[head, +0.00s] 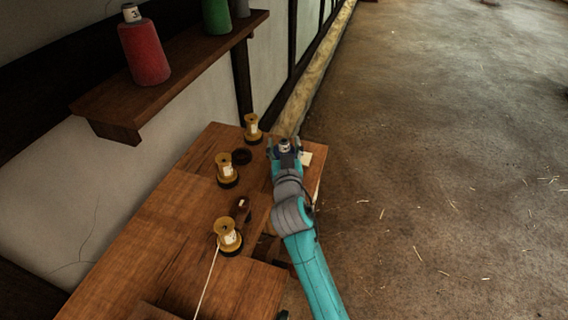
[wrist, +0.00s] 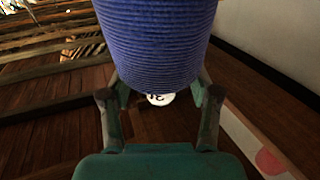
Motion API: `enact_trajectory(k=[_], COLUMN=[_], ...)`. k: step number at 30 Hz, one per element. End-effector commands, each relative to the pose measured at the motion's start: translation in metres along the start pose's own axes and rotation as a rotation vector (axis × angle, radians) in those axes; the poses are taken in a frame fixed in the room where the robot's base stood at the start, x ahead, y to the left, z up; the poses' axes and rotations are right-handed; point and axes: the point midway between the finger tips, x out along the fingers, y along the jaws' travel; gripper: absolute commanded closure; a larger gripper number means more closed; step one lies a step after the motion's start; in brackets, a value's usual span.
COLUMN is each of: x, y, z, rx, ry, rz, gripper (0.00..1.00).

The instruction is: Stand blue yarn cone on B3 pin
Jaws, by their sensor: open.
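The blue yarn cone (wrist: 158,40) fills the upper middle of the wrist view, with its white tip (wrist: 160,98) showing below the yarn. My gripper (wrist: 158,95) has one finger on each side of the cone near the tip. The jaws are open; I cannot tell whether either finger touches the yarn. In the head view my gripper (head: 284,148) is at the far right end of the wooden bench, around a white-topped cone (head: 285,145) whose body is mostly hidden. I cannot pick out the B3 pin.
Brass spools (head: 227,170) with white labels stand along the bench (head: 170,215), left of my arm. A dark ring (head: 242,156) and a small brown piece (head: 242,208) lie between them. A wall shelf (head: 190,65) holds a red cone (head: 144,52) and a green cone (head: 216,16). The floor right is open.

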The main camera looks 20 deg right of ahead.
Motion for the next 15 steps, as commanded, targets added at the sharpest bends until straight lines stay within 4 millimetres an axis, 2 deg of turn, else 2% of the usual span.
enact_trajectory(k=[1,6,8,9,15], x=[-0.0001,-0.0003,-0.0003,-0.0003,-0.0003], y=[-0.0001,-0.0001,-0.0002,-0.0001,-0.0002], z=[0.0,0.0,0.0,0.0,-0.0005], rx=[0.0,0.0,0.0,0.0,0.0], ry=[0.0,0.0,0.0,0.0,0.001], rz=[0.0,0.0,0.0,0.0,0.0], gripper=[0.38,0.8,0.95,1.0,1.0])
